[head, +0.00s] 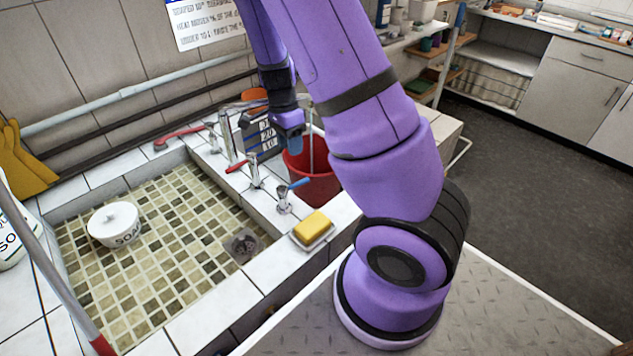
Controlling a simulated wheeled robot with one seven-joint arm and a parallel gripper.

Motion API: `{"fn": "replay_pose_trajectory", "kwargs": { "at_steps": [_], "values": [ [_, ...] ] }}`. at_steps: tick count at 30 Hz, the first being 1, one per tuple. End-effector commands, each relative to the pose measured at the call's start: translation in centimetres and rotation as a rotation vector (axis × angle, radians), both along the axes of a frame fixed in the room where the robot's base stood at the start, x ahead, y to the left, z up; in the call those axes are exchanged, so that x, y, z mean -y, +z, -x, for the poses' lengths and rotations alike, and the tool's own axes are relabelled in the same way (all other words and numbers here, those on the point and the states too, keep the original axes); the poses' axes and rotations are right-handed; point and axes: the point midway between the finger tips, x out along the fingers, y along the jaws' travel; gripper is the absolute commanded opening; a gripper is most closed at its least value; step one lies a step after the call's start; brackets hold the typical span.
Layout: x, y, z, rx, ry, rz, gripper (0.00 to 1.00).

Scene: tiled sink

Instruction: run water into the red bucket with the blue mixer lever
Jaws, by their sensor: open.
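The red bucket (322,185) stands behind the tiled ledge, partly hidden by my gripper and arm. A thin pale vertical streak, which looks like running water, drops into it. The blue mixer lever (299,184) sits on a chrome valve (284,202) on the ledge, in front of the bucket. My gripper (290,144) points down above the left part of the bucket, behind the blue lever and apart from it. It looks empty. Its fingertips are small and hard to make out.
A yellow sponge (312,222) lies on a dish near the blue lever. The tiled basin (160,270) holds a white soap bowl (115,224). Open floor (530,170) lies to the right.

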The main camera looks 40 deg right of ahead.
Motion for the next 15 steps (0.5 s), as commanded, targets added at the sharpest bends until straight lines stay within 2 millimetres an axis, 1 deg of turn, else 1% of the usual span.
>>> {"fn": "replay_pose_trajectory", "kwargs": {
  "at_steps": [12,15],
  "values": [
    [0.0,0.0,0.0,0.0,0.001,0.0,0.4],
    [0.01,-0.01,0.01,0.0,0.032,-0.007,0.4]
  ]
}}
